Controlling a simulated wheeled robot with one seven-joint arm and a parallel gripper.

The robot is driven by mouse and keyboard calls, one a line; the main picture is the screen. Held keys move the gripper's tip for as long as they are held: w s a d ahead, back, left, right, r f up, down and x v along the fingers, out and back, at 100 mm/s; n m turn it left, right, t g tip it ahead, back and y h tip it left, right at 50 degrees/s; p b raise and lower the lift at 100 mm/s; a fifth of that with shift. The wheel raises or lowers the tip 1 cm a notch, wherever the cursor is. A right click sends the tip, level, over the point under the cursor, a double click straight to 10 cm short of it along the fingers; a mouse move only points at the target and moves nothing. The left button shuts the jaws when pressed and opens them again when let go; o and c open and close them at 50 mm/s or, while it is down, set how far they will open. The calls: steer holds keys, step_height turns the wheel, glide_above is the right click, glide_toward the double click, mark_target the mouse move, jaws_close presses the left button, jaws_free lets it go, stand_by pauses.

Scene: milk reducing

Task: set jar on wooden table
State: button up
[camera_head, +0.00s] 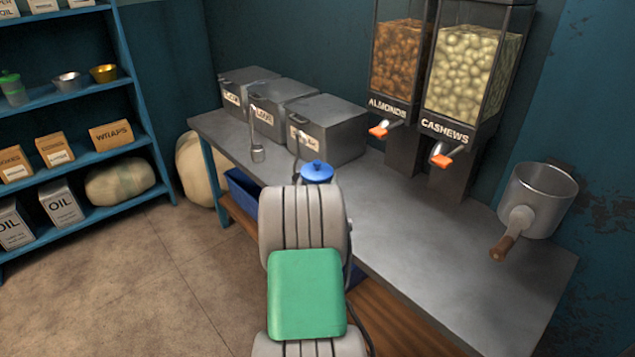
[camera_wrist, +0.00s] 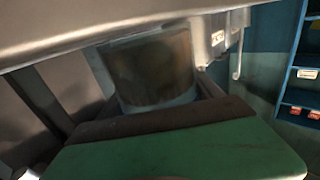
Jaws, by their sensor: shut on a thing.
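The jar with a blue lid (camera_head: 317,171) shows in the head view just beyond my arm, which hides its lower part. In the wrist view the clear jar body (camera_wrist: 150,72), with dark contents, sits between the fingers of my gripper (camera_wrist: 143,95), which is shut on it. In the head view my fingers are hidden behind my arm. The jar appears at the front edge of the grey counter (camera_head: 420,230); I cannot tell whether it touches anything below. A brown wooden surface (camera_head: 405,325) shows lower down, under the counter.
Almond (camera_head: 397,60) and cashew (camera_head: 470,80) dispensers stand at the back. A metal pot (camera_head: 538,200) is at the right. A blue crate (camera_head: 243,190) sits below the counter. The counter's middle is clear.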

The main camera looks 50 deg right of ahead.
steer(key=shift+f, duration=0.15)
steer(key=o, duration=1.6)
steer(key=shift+o, duration=0.2)
